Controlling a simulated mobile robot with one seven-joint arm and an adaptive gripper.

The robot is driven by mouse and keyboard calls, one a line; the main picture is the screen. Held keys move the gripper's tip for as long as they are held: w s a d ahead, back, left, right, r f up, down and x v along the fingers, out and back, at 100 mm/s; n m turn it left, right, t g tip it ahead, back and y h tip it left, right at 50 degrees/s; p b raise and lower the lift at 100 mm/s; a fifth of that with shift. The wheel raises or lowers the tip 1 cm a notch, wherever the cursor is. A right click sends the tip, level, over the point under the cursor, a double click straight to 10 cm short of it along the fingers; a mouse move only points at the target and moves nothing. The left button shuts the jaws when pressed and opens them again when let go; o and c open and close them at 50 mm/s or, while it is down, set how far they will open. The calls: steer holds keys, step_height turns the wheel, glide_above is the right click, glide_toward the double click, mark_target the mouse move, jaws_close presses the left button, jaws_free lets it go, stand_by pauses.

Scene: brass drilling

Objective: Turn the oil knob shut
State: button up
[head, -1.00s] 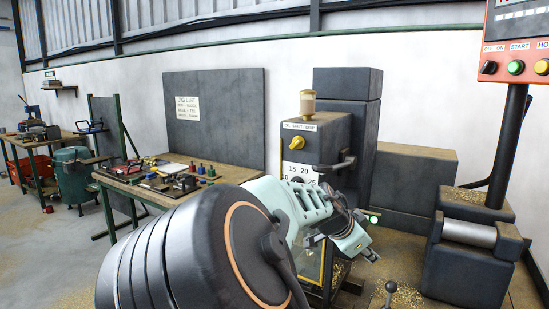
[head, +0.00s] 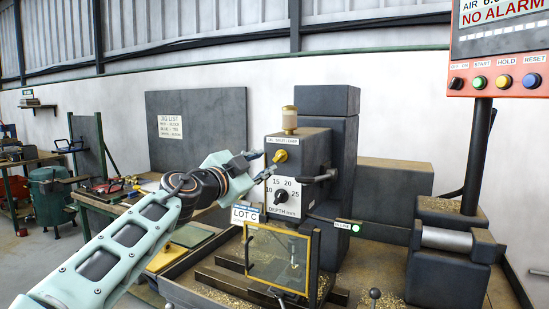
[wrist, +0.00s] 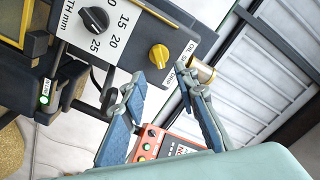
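The oil knob (head: 281,156) is a small yellow knob on the front of the dark drill head (head: 313,150), beneath the oil cup (head: 289,120). It also shows in the wrist view (wrist: 159,56), just beyond the fingertips and roughly between them. My gripper (head: 263,166) is just left of the knob in the head view, fingers pointing at it. In the wrist view my gripper (wrist: 160,82) is open, with a clear gap and nothing between the fingers. No contact with the knob is visible.
The depth dial (head: 281,196) sits below the knob. A side handle (head: 318,176) sticks out to the right. A yellow-framed guard (head: 278,260) stands below. The control panel (head: 505,82) is at the right and reads NO ALARM.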

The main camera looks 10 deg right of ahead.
mark_target(278, 157)
steer(key=p+x, duration=0.1)
steer(key=x, duration=0.6)
steer(key=shift+w+d+p, duration=0.15)
steer(key=shift+p, duration=0.15)
steer(key=shift+c, duration=0.6)
jaws_close()
